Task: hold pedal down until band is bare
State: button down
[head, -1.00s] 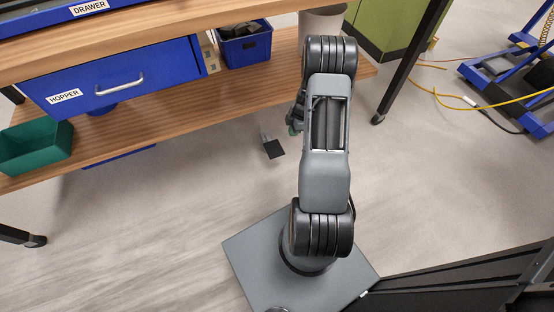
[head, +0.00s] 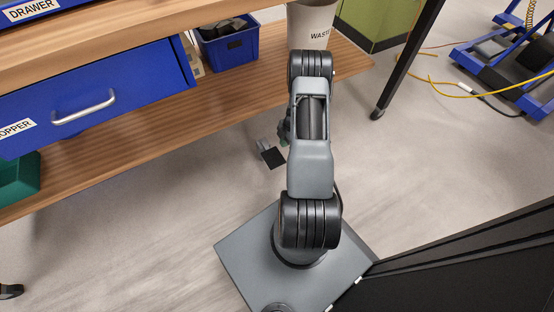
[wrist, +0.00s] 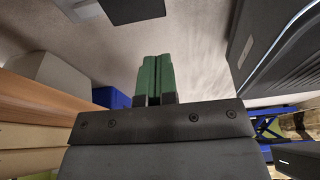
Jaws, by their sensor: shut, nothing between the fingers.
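The pedal (head: 272,157), a small black pad with a grey part at its left, lies on the floor in front of the low wooden shelf. In the head view my gripper (head: 284,138) is mostly hidden behind my arm; a bit of it shows just above and right of the pedal. In the wrist view its green fingers (wrist: 155,78) are together with nothing between them. A dark block at the top of the wrist view appears to be the pedal, apart from the fingertips there. I cannot make out the band.
A waste bin (head: 309,24) and a blue bin (head: 228,46) stand on the shelf (head: 120,128). The blue hopper drawer (head: 80,100) is shut. A black table leg (head: 408,60) and a yellow cable (head: 460,95) are at right.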

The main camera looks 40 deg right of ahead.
aim_at(277, 165)
jog(key=shift+f, duration=0.1)
jog(key=b+x, duration=0.1)
jog(key=x, duration=0.3)
jog(key=b+x, duration=0.2)
jog(key=x, duration=0.2)
jog(key=b+x, duration=0.2)
jog(key=x, duration=0.2)
jog(key=shift+d+f, duration=0.2)
jog(key=shift+f, duration=0.2)
jog(key=shift+f+b, duration=0.35)
jog(key=shift+f, duration=0.2)
